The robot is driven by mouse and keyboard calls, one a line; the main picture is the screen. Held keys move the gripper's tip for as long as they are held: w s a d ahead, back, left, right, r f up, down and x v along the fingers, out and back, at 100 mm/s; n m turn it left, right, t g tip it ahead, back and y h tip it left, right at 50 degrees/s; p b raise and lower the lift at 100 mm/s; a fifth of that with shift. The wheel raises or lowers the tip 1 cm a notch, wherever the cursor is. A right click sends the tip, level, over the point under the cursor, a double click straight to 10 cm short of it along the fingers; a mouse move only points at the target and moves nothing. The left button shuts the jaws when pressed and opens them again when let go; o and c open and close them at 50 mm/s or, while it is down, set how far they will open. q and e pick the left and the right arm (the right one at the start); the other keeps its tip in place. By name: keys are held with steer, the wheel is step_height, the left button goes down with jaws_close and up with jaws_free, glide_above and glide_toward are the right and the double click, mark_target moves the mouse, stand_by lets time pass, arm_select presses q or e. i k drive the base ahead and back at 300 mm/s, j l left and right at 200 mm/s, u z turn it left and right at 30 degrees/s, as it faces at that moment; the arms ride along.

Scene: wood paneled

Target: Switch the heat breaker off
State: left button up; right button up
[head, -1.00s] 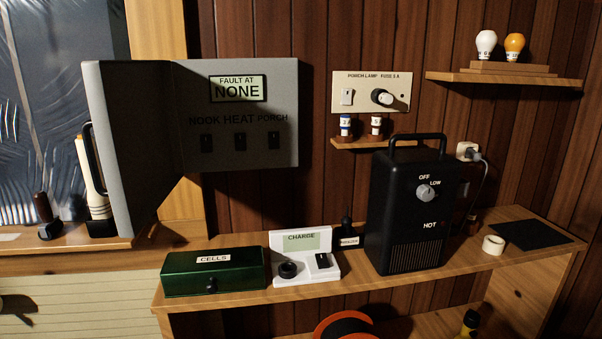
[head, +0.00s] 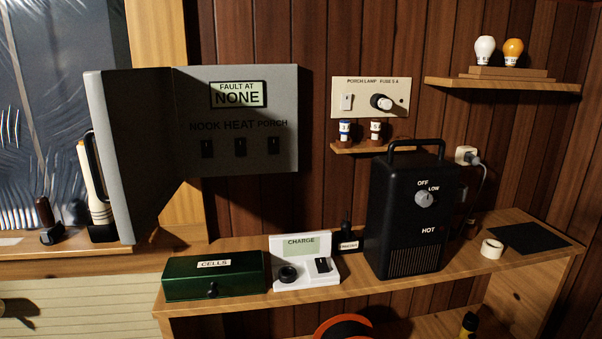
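The grey breaker panel (head: 285,90) is on the wood wall at upper left, with its door (head: 130,150) swung open to the left. Its display (head: 238,94) reads "FAULT AT NONE". Below it are three small dark switches labelled NOOK, HEAT and PORCH. The heat breaker (head: 241,147) is the middle one, in shadow; I cannot tell its position. The black heater (head: 405,225) stands on the shelf with a dial (head: 424,198) under OFF and LOW labels. Neither of my grippers is in view.
The wooden shelf (head: 350,285) holds a green CELLS box (head: 215,280), a white charger (head: 303,268), a tape roll (head: 492,249) and a dark mat (head: 530,237). A porch lamp fuse plate (head: 360,90) is on the wall. The space before the panel is clear.

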mark_target(240, 144)
steer(key=j, duration=0.5)
steer(key=k+j+z, duration=0.1)
steer(key=j, duration=0.4)
steer(key=k+j, duration=0.1)
steer(key=j, duration=0.95)
steer(key=k+z, duration=0.05)
